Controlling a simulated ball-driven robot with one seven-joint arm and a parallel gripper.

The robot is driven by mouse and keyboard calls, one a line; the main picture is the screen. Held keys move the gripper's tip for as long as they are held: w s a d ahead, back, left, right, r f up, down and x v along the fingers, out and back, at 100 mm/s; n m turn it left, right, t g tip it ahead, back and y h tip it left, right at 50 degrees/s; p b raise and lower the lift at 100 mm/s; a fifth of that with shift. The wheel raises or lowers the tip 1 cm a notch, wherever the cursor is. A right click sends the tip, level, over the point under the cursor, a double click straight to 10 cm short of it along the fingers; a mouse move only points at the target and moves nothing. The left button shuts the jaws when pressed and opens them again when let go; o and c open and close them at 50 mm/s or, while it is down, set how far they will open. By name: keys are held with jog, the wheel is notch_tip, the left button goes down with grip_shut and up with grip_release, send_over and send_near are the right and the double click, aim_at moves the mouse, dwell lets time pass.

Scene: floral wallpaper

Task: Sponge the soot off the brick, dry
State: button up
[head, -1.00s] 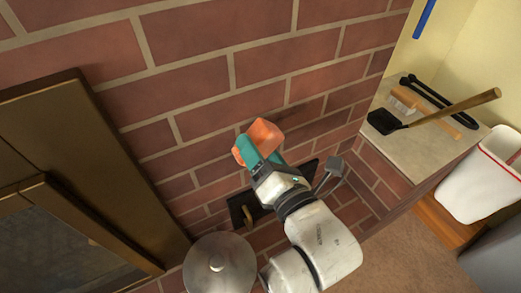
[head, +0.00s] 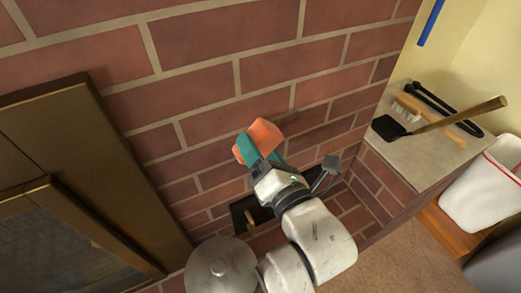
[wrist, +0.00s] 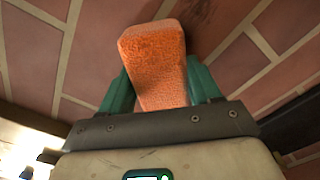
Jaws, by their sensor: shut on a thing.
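An orange sponge (head: 263,137) is held between the teal fingers of my gripper (head: 253,150). In the wrist view the sponge (wrist: 155,60) stands out past the fingertips of my gripper (wrist: 160,88), with its far end close to the brick. The red brick wall (head: 215,95) with pale mortar fills the middle of the head view. Some bricks right of the sponge look darker, as if sooty (head: 318,133). Whether the sponge touches the wall I cannot tell.
A small black plate with a brass handle (head: 250,213) sits low on the wall. A stone ledge (head: 408,152) at right holds a brush (head: 408,105), a black-ended shovel (head: 390,128) and black tongs (head: 440,105).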

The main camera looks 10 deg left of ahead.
aim_at(277, 147)
jog(key=shift+d, duration=0.1)
jog(key=shift+w+d+p, duration=0.35)
jog(key=shift+w+d, duration=0.05)
jog(key=shift+d, duration=0.2)
jog(key=shift+w+d, duration=0.5)
jog(key=shift+d, duration=0.3)
jog(key=w+d+b, duration=0.2)
jog(key=shift+w+d, duration=0.1)
jog(key=shift+d, duration=0.3)
jog(key=shift+w+d+f+b, duration=0.1)
jog(key=shift+w+d+b, duration=0.35)
jog(key=shift+d, duration=0.2)
jog(key=shift+w+d+b, duration=0.35)
jog(key=shift+d+b, duration=0.15)
jog(key=shift+d, duration=0.1)
jog(key=shift+w+d+b, duration=0.6)
jog(key=shift+d+b, duration=0.1)
jog(key=shift+d, duration=0.15)
jog(key=shift+w+d+b, duration=0.6)
jog(key=shift+d+b, duration=0.1)
jog(key=shift+d, duration=0.1)
jog(key=shift+b, duration=0.3)
